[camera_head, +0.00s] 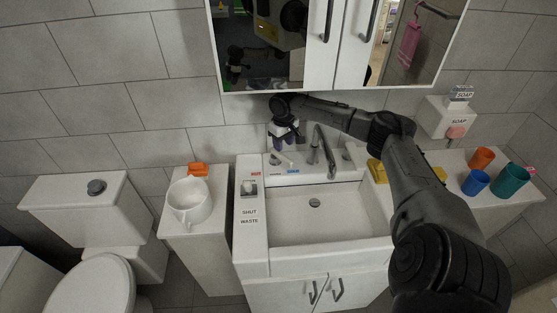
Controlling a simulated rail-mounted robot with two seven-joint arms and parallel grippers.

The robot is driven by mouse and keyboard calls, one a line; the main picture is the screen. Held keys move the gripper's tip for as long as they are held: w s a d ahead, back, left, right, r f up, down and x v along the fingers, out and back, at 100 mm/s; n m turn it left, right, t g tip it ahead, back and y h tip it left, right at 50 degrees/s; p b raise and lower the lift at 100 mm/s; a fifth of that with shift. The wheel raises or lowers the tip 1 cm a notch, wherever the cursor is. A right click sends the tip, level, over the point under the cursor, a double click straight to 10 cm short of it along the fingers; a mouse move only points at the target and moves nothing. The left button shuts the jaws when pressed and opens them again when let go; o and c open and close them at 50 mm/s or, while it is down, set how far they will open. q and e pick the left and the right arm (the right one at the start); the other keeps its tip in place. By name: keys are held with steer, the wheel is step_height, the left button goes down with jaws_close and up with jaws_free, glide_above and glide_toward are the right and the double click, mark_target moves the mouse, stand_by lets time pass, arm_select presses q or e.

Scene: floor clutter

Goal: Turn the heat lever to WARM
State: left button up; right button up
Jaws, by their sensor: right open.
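The grey faucet (322,150) stands at the back of the white sink, its spout pointing to the front. A small pale lever (283,159) stands to its left on the back ledge and seems to be the heat lever; its setting is too small to read. A small blue label sits on the ledge in front of it. My right gripper (287,142), dark with purplish fingers, points down just above this lever, open. Whether the fingers touch it or surround it I cannot tell. My left gripper is not in view.
A drain control (249,188) marked SHUT and WASTE is on the sink's left side. A white mug (189,200) stands on the left cabinet. Cups, including a blue one (475,183), and a soap dispenser (447,117) are at right. A mirror cabinet (345,65) hangs above.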

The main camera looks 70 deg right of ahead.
mark_target(283, 156)
steer(key=shift+d+f, duration=0.1)
steer(key=shift+f, duration=3.5)
jaws_close()
